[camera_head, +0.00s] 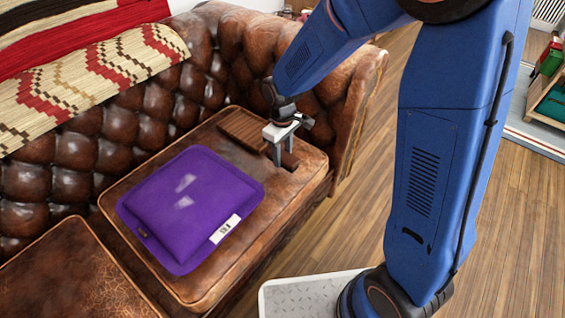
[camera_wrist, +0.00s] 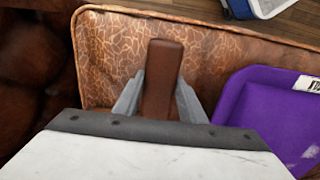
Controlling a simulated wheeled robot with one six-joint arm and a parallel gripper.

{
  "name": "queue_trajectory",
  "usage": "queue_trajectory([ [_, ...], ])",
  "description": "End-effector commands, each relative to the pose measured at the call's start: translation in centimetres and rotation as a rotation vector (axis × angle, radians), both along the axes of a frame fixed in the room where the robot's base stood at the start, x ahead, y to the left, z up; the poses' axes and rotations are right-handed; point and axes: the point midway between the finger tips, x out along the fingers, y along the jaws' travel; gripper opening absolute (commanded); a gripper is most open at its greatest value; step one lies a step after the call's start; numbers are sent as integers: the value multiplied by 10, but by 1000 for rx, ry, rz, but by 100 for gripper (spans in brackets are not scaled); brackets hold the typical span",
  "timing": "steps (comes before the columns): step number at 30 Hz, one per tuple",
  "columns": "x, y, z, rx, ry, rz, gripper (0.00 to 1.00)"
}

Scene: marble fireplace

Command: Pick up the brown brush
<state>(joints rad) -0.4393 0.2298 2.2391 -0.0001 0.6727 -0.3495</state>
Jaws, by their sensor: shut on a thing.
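The brown brush (camera_head: 242,131) is at the back right of the leather sofa seat, near the armrest. Its broad part shows to the left of my gripper (camera_head: 282,153) in the head view. In the wrist view its smooth brown handle (camera_wrist: 163,70) runs between the two grey fingers of my gripper (camera_wrist: 160,98). My gripper points down and is shut on the handle. The brush lies low, at or very near the cushion; I cannot tell whether it touches. The rest of the brush is hidden by my gripper in the wrist view.
A purple cushion (camera_head: 188,205) lies on the same seat, in front and to the left; it also shows in the wrist view (camera_wrist: 265,110). The tufted backrest (camera_head: 150,108) and the armrest (camera_head: 355,105) rise close by. A patterned blanket (camera_head: 95,75) hangs over the backrest.

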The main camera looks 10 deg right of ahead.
Motion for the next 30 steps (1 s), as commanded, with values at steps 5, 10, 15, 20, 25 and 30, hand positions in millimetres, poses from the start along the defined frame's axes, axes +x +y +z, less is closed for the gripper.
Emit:
queue_trajectory([
  [5,1,0,48,3,-6,0,9],
  [10,1,0,85,1,-4,0,9],
  [15,1,0,112,1,-2,0,9],
  [20,0,0,127,1,-2,0,9],
  [25,0,0,131,0,0,0,9],
  [30,0,0,131,0,0,0,9],
])
